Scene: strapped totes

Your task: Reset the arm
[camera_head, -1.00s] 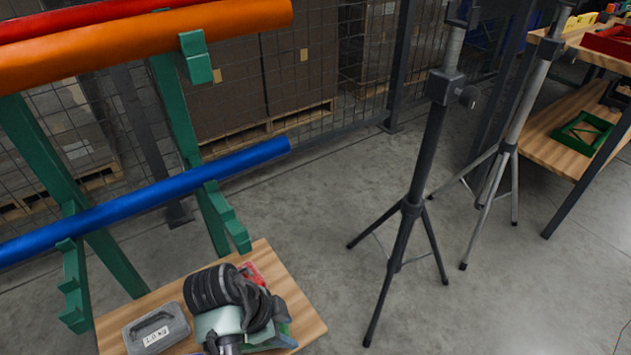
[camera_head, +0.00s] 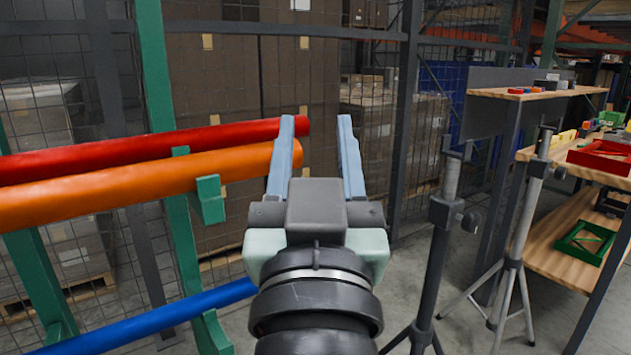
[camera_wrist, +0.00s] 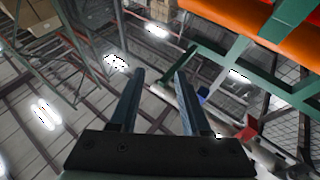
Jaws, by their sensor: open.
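My gripper (camera_head: 316,150) is raised in the middle of the head view, its two blue-grey fingers apart and pointing up. Nothing is between them. The wrist view also shows the open, empty fingers (camera_wrist: 160,95), with ceiling lights and roof beams beyond. In the head view, the left finger overlaps the end of the red tube (camera_head: 150,148); I cannot tell whether they touch.
An orange tube (camera_head: 110,185) and a blue tube (camera_head: 160,320) lie on a green rack (camera_head: 180,240) at left. Tripod stands (camera_head: 432,260) and a wooden shelf unit (camera_head: 560,245) stand at right. Wire mesh fencing and stacked boxes (camera_head: 215,95) are behind.

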